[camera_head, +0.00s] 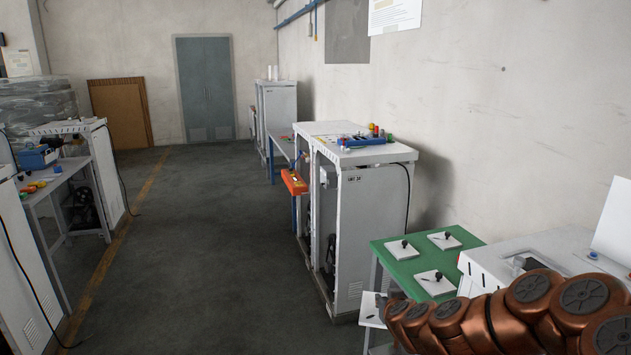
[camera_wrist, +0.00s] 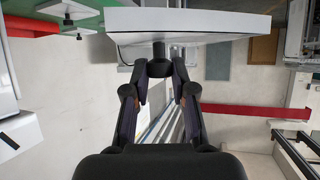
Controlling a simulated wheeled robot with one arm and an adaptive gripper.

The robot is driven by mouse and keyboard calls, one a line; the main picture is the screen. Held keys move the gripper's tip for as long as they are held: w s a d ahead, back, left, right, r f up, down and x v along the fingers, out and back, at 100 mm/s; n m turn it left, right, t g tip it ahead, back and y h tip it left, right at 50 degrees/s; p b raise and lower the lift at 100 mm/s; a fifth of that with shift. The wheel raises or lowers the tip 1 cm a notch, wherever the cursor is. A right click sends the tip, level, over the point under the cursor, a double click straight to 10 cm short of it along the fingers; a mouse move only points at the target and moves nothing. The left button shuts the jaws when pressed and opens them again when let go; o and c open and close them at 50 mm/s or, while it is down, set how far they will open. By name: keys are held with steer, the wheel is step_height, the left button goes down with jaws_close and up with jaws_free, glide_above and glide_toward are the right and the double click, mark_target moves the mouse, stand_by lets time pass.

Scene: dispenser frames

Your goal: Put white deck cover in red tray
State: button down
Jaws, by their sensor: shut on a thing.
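My gripper (camera_wrist: 159,68) is shut on the black knob of a white deck cover (camera_wrist: 205,27), which shows edge-on at the top of the wrist view. In the head view a white plate (camera_head: 370,309) shows beside my arm at the front edge of the green table; it may be this held cover. Three other white deck covers with black knobs lie on the green table: one at back left (camera_head: 398,247), one at back right (camera_head: 447,237) and one nearer the front (camera_head: 428,287). I cannot make out a red tray for certain in either view.
The green table (camera_head: 383,242) stands between a white cabinet (camera_head: 372,220) and a white machine (camera_head: 480,268) on the right. An orange-red box (camera_head: 294,182) juts from the cabinet's left side. The dark floor (camera_head: 200,270) to the left is clear.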

step_height(320, 180, down, 10)
steer(key=b, duration=0.9)
steer(key=shift+s+r, duration=0.1)
steer(key=shift+r, duration=0.05)
